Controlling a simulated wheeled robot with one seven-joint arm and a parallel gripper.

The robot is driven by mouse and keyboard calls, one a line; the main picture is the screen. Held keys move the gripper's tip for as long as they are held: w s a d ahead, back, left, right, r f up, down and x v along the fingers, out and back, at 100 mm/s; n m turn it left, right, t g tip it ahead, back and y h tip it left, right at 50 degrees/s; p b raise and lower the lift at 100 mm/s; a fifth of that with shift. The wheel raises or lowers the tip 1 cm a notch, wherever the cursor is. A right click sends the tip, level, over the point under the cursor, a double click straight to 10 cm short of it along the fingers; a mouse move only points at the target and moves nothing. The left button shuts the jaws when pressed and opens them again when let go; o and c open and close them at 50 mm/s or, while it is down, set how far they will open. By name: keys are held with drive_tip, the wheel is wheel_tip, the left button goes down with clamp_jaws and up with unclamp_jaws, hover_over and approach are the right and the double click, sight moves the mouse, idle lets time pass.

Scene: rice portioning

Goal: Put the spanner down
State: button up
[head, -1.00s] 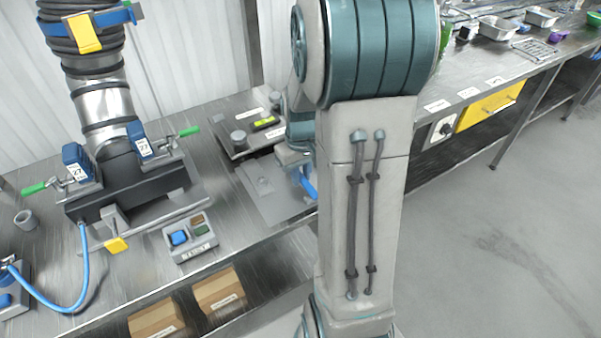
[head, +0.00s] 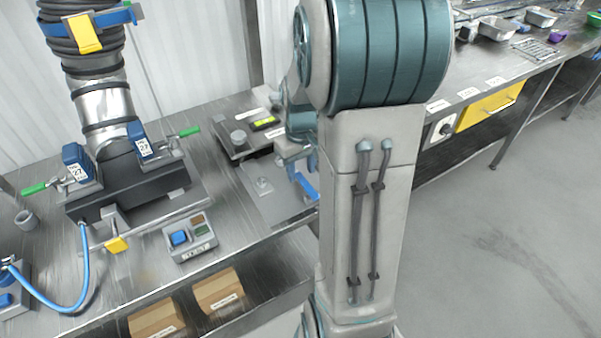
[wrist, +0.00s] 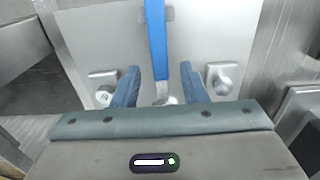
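The spanner (wrist: 156,42) has a long blue handle and a metal end, seen in the wrist view. It appears to lie on a grey metal plate (wrist: 215,40). My gripper (wrist: 160,72) is open, with one blue finger on each side of the spanner and a visible gap on both sides. The spanner's metal end shows between the fingers, close to the gripper body, which hides anything below it. In the head view the blue handle (head: 306,186) shows on the grey plate (head: 268,193), below my gripper (head: 296,159), partly hidden by my arm.
Metal knobs (wrist: 222,84) stand on the plate either side. A dark box (head: 245,135) is behind it. A yellow drawer (head: 490,105) is at right.

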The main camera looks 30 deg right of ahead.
sight(301, 178)
wheel_tip(301, 178, up, 9)
drive_tip(key=s+a+t, duration=0.2)
drive_tip(key=s+a, duration=1)
drive_tip(key=shift+r+m+t, duration=0.3)
drive_tip(key=shift+r+t, duration=0.1)
drive_tip(key=shift+r, duration=0.05)
drive_tip(key=shift+s, duration=0.1)
idle(0.5)
